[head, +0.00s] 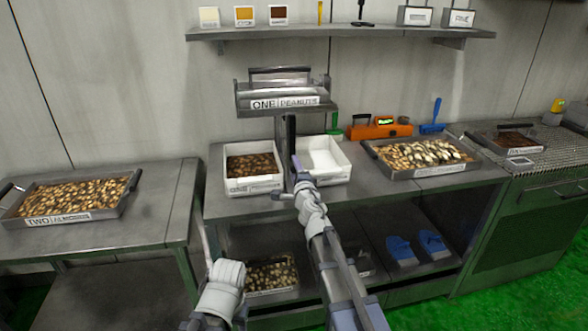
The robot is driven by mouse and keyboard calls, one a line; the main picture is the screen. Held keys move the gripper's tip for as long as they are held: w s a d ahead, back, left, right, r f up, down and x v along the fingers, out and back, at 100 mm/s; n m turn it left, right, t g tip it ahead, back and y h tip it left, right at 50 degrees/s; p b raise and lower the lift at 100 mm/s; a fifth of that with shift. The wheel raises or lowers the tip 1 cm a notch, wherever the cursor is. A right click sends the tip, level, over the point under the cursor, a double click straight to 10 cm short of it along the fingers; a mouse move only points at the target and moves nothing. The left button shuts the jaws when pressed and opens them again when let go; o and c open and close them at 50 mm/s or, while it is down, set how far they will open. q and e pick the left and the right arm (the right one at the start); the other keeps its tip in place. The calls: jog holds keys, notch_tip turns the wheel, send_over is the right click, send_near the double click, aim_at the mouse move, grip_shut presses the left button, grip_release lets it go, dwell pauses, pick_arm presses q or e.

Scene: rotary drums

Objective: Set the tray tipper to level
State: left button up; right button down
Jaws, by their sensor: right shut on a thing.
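The tray tipper (291,127) stands at the middle of the bench, with a dark upright post. On its top is a metal tray (284,90) labelled ONE PEANUTS, with its labelled front edge towards me; its exact tilt is hard to tell. My right gripper (297,165) is shut at the lower part of the post, between two white bins; the part it grips, seemingly the tipper's lever, is mostly hidden by the gripper. My left arm shows low in the view, in front of the bench; its gripper (207,240) is too unclear to read.
A white bin (253,188) with dark nuts stands left of the post, and an empty white bin (338,175) right of it. A nut tray (400,171) and an orange device (377,131) stand farther right. Another nut tray (100,214) is on the left table.

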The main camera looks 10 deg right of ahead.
jog(key=shift+c, duration=1.9)
grip_release()
jog(key=s, duration=0.7)
jog(key=shift+s, duration=0.4)
